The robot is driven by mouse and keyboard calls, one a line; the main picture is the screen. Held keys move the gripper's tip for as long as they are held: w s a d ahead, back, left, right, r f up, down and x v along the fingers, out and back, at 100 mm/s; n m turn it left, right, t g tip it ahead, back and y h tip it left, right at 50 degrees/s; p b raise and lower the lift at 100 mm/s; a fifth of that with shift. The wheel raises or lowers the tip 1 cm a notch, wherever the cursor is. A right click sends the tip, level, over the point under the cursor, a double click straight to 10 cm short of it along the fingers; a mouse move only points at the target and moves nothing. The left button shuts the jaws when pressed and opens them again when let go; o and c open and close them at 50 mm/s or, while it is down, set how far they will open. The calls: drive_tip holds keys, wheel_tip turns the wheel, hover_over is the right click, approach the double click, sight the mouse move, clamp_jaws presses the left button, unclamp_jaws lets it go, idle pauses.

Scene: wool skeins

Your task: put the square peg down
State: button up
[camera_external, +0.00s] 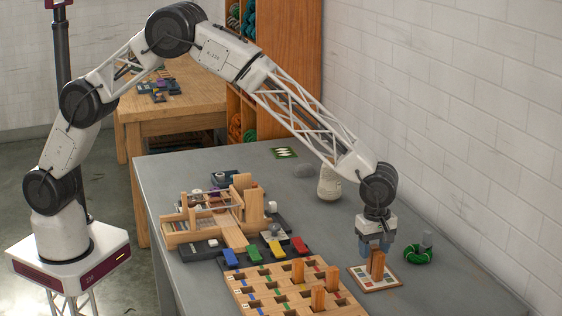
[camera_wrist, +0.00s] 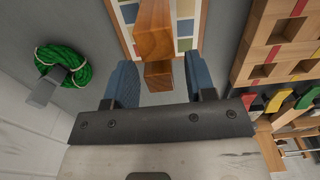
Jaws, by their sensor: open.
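A square wooden peg (camera_external: 377,263) stands upright on a small board with coloured squares (camera_external: 362,286) at the right of the grey table. My gripper (camera_external: 376,247) is above and around the top of the peg, pointing down. In the wrist view, the peg (camera_wrist: 153,35) lies between my two blue fingers (camera_wrist: 156,82), with a gap showing beside them. The fingers are open. The board's coloured squares (camera_wrist: 184,28) show behind the peg.
A green wool skein (camera_external: 418,255) with a grey post lies right of the board. A wooden block with square holes and several pegs (camera_external: 290,293) stands to the left. A pale jar (camera_external: 329,184) stands behind. A white brick wall borders the table's right side.

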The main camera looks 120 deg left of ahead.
wheel_tip(320, 180, up, 10)
drive_tip(key=shift+f, duration=0.25)
idle(0.9)
drive_tip(key=shift+s+d+r, duration=0.2)
drive_tip(key=shift+s+r, duration=0.1)
drive_tip(key=shift+r, duration=0.1)
drive_tip(key=s+d+r+m, duration=0.4)
drive_tip(key=s+r, duration=0.3)
drive_tip(key=s, duration=0.3)
drive_tip(key=s+d+r+m+t, duration=0.1)
drive_tip(key=s+d+r+m, duration=0.35)
drive_tip(key=s+r, duration=0.4)
drive_tip(key=s+d+r+m, duration=0.4)
drive_tip(key=s+r+m, duration=0.1)
drive_tip(key=s, duration=0.6)
drive_tip(key=s+d+f+m, duration=0.1)
drive_tip(key=s+m, duration=0.3)
drive_tip(key=s, duration=0.8)
drive_tip(key=s+d+f+m+t, duration=0.1)
drive_tip(key=s+d+m, duration=0.2)
drive_tip(key=s, duration=0.9)
drive_tip(key=s+d+f+m, duration=0.1)
drive_tip(key=s+m, duration=0.5)
drive_tip(key=s, duration=0.6)
drive_tip(key=shift+d+m+t, duration=0.3)
drive_tip(key=shift+d+m, duration=0.05)
drive_tip(key=shift+d, duration=0.15)
